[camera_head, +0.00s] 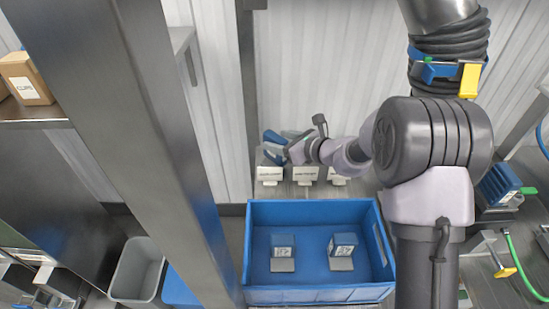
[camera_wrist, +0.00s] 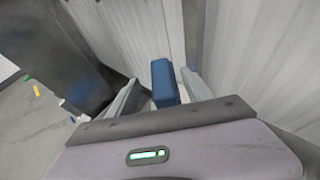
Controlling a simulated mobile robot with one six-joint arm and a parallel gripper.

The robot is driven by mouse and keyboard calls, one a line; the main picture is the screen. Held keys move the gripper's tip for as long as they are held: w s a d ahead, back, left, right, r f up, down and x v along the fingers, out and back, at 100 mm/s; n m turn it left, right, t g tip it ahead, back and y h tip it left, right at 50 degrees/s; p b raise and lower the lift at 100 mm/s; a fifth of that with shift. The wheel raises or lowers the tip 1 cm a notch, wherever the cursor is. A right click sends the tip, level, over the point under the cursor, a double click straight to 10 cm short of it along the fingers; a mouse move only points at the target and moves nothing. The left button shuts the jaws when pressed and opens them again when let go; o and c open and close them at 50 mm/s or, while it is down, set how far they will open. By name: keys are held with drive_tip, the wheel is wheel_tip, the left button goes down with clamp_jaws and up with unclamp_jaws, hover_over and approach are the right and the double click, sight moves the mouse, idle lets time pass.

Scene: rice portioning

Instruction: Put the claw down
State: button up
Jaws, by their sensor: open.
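My gripper (camera_head: 284,147) is at the end of the arm, above and behind the blue crate, close to the pale ribbed wall. Its fingers are open in the wrist view (camera_wrist: 158,95). A blue block-like piece (camera_wrist: 164,80), which looks like the claw's handle, stands between the two fingers, with a gap on the left side; contact on the right is unclear. The blue piece also shows at the gripper's tip in the head view (camera_head: 273,138). The claw's lower part is hidden.
Small white label holders (camera_head: 305,173) stand in a row just below the gripper. The blue crate (camera_head: 318,296) holds two blue pieces with labels. A grey bin (camera_head: 136,268) is at lower left. A thick dark post (camera_head: 150,120) crosses the left side.

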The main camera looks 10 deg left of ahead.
sight(269, 138)
drive_tip(key=b+x, duration=0.1)
drive_tip(key=x, duration=0.1)
drive_tip(key=b+x, duration=0.1)
drive_tip(key=x, duration=0.2)
drive_tip(key=shift+w+f, duration=0.3)
drive_tip(key=shift+f, duration=0.05)
drive_tip(key=shift+d+r, duration=0.1)
drive_tip(key=shift+r, duration=0.05)
clamp_jaws()
idle(0.8)
